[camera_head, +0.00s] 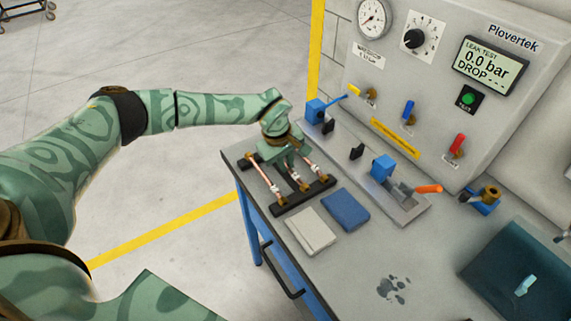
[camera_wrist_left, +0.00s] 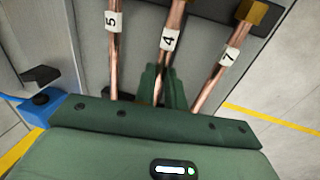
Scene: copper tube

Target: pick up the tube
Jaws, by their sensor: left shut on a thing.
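Copper tubes lie side by side on a black rack (camera_head: 281,209) at the bench's left end. In the left wrist view I see three, with white tags: tube 5 (camera_wrist_left: 113,68), tube 4 (camera_wrist_left: 175,18) and tube 7 (camera_wrist_left: 212,84). My left gripper (camera_head: 284,163) reaches down over the middle of the rack. In the left wrist view its green fingers (camera_wrist_left: 163,87) are shut on tube 4, the middle one. Tube 4 still appears level with its neighbours; whether it touches the rack is hidden. My right gripper is out of view.
The leak-test panel (camera_head: 437,123) stands behind the bench. Blue clamps (camera_head: 383,167) and an orange-handled lever (camera_head: 428,189) sit on a fixture right of the rack. A white pad (camera_head: 310,231) and blue pad (camera_head: 345,210) lie in front. Bare bench (camera_head: 350,268) is near the front edge.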

